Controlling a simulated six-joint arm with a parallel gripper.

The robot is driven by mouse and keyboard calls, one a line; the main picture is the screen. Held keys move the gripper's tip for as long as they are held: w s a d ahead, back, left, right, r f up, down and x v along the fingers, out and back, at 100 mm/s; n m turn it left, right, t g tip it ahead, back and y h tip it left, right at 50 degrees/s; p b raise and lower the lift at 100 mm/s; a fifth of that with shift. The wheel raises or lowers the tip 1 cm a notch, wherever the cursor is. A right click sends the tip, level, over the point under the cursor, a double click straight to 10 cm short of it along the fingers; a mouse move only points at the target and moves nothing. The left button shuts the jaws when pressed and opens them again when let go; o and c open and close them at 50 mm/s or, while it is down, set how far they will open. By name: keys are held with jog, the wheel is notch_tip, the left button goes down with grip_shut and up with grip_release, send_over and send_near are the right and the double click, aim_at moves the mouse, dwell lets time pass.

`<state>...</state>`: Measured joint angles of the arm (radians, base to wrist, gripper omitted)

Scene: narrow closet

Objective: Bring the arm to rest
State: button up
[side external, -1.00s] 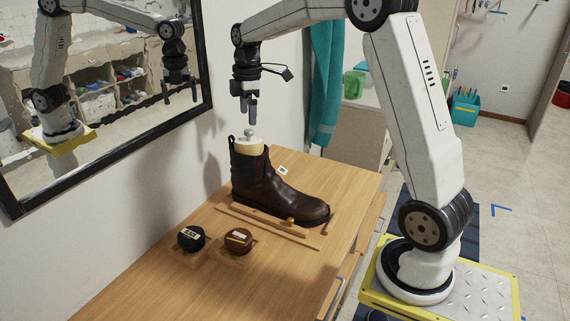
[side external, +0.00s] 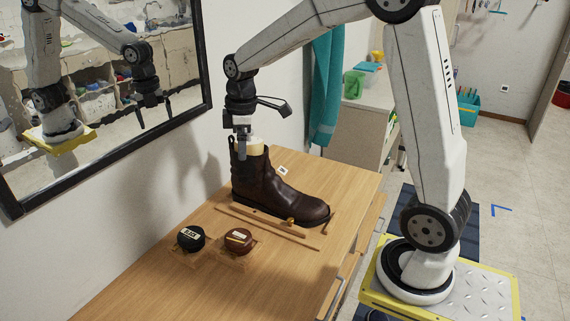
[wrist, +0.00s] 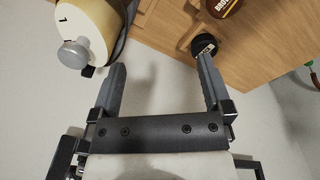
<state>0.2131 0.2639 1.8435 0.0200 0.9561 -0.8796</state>
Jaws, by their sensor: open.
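My gripper (side external: 242,157) points down just in front of the top of a brown leather boot (side external: 262,190) in the side view. A cream shoe tree (side external: 257,146) fills the boot's opening. In the wrist view, the two fingers of my gripper (wrist: 160,66) are spread with nothing between them. There the grey knob (wrist: 74,53) of the shoe tree lies to the left, outside the fingers. The boot stands upright on the wooden bench. I cannot tell whether a finger touches it.
The wooden bench top (side external: 160,265) carries a black tin (side external: 190,239), a brown tin (side external: 238,240) and wooden rails (side external: 270,223) beside the boot. A framed mirror (side external: 208,70) hangs on the wall at left. A teal cloth (side external: 325,90) hangs behind. The bench's front left is clear.

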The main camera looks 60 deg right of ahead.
jog(key=s+a+f+m, duration=0.3)
jog(key=s+a+f, duration=0.1)
jog(key=s, duration=0.3)
jog(key=s+a+f+m+t, duration=0.1)
jog(key=s+a+f+m, duration=0.3)
jog(key=s, duration=0.3)
jog(key=shift+s+a+f+m+t, duration=0.25)
jog(key=shift+a+f, duration=0.2)
jog(key=shift+f, duration=0.45)
jog(key=shift+w, duration=0.1)
jog(key=c, duration=0.3)
jog(key=shift+w+d+r, duration=0.15)
jog(key=shift+w+r, duration=0.05)
jog(key=shift+w, duration=0.2)
jog(key=shift+c, duration=0.3)
jog(key=w+d+r+m, duration=0.2)
jog(key=w+d+r, duration=0.3)
jog(key=w+d+r+m+g, duration=0.1)
jog(key=w+d+r+m, duration=0.1)
jog(key=w+d+r, duration=0.3)
jog(key=w+d+r+m+g, duration=0.1)
jog(key=w+d+r+m, duration=0.1)
jog(key=w+d+r, duration=0.3)
jog(key=shift+w+d+r+m+g, duration=0.1)
jog(key=shift+w+r+m+g, duration=0.15)
jog(key=shift+w+r, duration=0.45)
jog(key=shift+w+d+r, duration=0.1)
jog(key=shift+d+r, duration=0.25)
